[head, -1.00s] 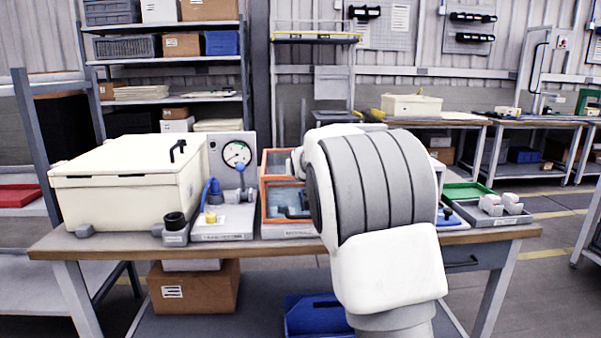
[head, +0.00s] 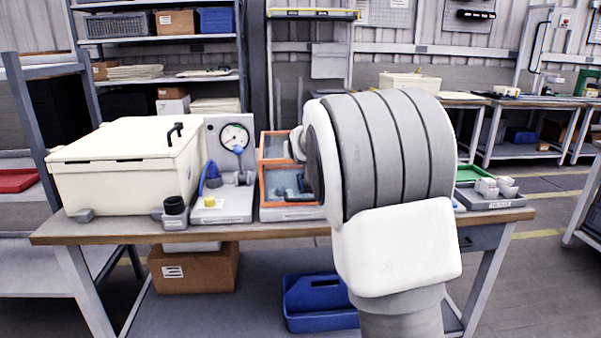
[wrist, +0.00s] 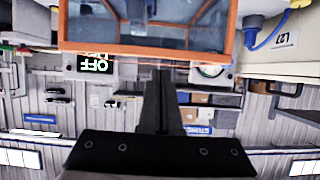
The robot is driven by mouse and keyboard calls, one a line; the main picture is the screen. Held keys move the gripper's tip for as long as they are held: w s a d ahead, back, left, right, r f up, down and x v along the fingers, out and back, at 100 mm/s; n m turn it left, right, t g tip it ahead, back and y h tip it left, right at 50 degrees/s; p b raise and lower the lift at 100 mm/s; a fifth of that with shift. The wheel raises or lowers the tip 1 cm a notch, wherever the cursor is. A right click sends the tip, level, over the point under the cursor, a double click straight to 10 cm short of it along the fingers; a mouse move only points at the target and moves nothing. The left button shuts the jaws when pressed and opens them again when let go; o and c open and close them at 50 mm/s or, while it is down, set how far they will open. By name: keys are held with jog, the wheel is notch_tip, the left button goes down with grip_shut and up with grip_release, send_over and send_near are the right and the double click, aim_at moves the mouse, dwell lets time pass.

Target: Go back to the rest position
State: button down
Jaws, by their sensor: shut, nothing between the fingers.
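My gripper (wrist: 161,80) shows in the wrist view as two dark fingers closed together, with nothing between them. In the head view my own white and grey arm hides it. The wrist view appears upside down. An orange-framed clear box (wrist: 150,48) fills its top edge, close to the fingertips in the picture; I cannot tell the gap. The same orange-framed box (head: 264,188) stands on the workbench in the head view, left of my arm and partly covered by it. A black OFF sign (wrist: 95,64) shows beside the fingers in the wrist view.
The workbench (head: 120,235) carries a cream lidded box (head: 120,175), a gauge panel (head: 235,137), a black cup (head: 174,206) and a grey tray with white parts (head: 490,200). A blue bin (head: 318,302) and cardboard box (head: 193,270) sit below.

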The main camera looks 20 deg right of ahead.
jog(key=s+a+f+n+g+y, duration=0.1)
jog(key=s+a+f+g, duration=0.15)
jog(key=s, duration=1.25)
jog(key=s+a+f+g+y, duration=0.1)
jog(key=s+a+f+g, duration=0.15)
jog(key=s, duration=1.25)
jog(key=s+a+f+n+g+y, duration=0.15)
jog(key=s+a, duration=0.25)
jog(key=s, duration=1.1)
notch_tip(320, 180, up, 21)
jog(key=p, duration=2.1)
jog(key=shift+s+f+g+h+p, duration=0.15)
jog(key=shift+s+g+h+p, duration=0.15)
jog(key=shift+g+h, duration=0.15)
jog(key=shift+d+m, duration=0.15)
jog(key=shift+m, duration=0.1)
